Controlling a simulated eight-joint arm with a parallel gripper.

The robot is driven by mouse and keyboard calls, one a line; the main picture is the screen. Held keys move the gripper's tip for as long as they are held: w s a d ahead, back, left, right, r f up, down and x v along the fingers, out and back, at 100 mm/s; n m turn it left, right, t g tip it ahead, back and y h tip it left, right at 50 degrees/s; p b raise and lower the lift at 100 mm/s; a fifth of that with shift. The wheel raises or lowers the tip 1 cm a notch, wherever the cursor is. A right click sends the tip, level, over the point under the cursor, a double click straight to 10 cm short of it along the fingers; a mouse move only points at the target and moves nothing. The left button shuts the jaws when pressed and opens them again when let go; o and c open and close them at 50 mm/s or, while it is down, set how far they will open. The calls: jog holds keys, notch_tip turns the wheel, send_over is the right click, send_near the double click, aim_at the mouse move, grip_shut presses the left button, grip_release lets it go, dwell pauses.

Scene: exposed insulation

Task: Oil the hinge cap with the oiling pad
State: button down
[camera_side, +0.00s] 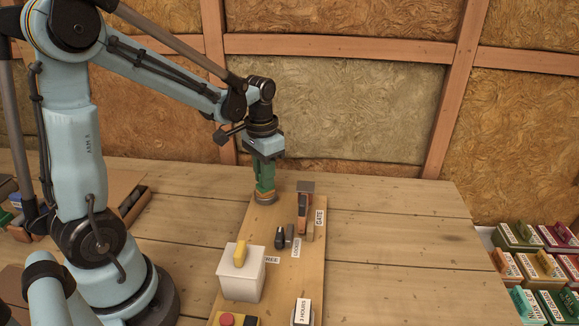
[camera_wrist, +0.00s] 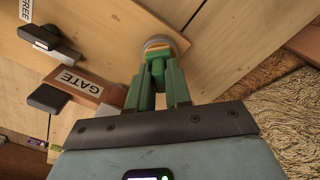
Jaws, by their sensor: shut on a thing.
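My gripper (camera_side: 265,178) points straight down at the far end of the wooden board. Its green fingers (camera_wrist: 158,84) are shut on a narrow green piece between them, which looks like the oiling pad (camera_wrist: 157,72); the fingers hide much of it. Directly under the fingertips is a low round cap with a grey and tan rim, which looks like the hinge cap (camera_side: 265,199). It also shows in the wrist view (camera_wrist: 160,43). The held piece is at the cap's top; I cannot tell whether they touch.
A brown gate bar (camera_side: 303,213) with a GATE label stands right of the cap. A dark latch (camera_side: 283,238) lies nearer. A white box (camera_side: 241,276) with a yellow handle stands at the front left, a red button (camera_side: 227,319) nearer still. Several coloured boxes (camera_side: 541,266) sit at the right.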

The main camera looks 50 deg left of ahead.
dwell(0.4)
jog(key=shift+r, duration=3.5)
jog(key=shift+d, duration=0.1)
